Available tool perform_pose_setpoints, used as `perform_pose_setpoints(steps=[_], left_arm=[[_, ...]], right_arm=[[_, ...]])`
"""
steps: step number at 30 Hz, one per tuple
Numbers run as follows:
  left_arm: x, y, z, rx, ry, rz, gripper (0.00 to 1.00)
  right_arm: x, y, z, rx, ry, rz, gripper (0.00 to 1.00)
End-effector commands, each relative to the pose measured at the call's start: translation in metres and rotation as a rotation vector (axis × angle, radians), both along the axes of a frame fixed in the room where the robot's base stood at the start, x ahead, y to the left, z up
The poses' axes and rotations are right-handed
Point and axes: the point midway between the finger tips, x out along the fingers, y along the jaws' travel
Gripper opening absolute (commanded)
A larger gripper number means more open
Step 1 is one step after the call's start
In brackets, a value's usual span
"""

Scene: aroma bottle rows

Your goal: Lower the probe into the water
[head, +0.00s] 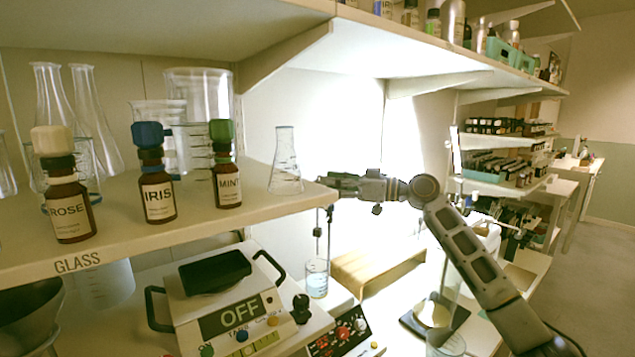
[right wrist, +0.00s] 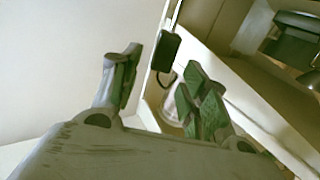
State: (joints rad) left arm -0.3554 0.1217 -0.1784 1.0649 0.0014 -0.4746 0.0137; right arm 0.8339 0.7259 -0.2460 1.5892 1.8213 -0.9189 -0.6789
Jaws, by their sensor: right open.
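A small beaker with pale blue water (head: 316,282) stands below the shelf edge in the head view. A thin upright rod with a small dark part (head: 317,232), seemingly the probe and its stand, rises above it; whether the tip touches the water is too small to tell. In the right wrist view a black block (right wrist: 166,51) on a thin rod, with a short cable loop, shows beyond and between my fingers. My right gripper (head: 335,182) is open beside the top of the rod, and its spread fingers (right wrist: 160,88) hold nothing visible. My left gripper is out of view.
A shelf (head: 110,250) at left carries the ROSE (head: 69,212), IRIS (head: 158,198) and MINT (head: 228,186) bottles and a flask (head: 285,165) near its edge, close to my right gripper. An instrument reading OFF (head: 240,312) stands below. A wooden block (head: 375,272) lies right of the beaker.

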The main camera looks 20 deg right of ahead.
Motion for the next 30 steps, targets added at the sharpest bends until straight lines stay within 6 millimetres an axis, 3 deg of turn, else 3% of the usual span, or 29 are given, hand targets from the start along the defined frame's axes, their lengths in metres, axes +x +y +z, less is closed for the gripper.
perform_pose_setpoints(steps=[12, 24, 30], left_arm=[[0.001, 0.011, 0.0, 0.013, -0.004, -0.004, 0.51], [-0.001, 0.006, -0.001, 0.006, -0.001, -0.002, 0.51], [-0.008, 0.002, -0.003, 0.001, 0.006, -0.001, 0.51]], right_arm=[[0.025, 0.034, 0.0, 0.001, 0.001, 0.0, 0.45], [0.027, 0.036, 0.0, 0.0, 0.0, 0.0, 0.45], [0.027, 0.036, 0.0, 0.0, 0.0, 0.0, 0.19]])
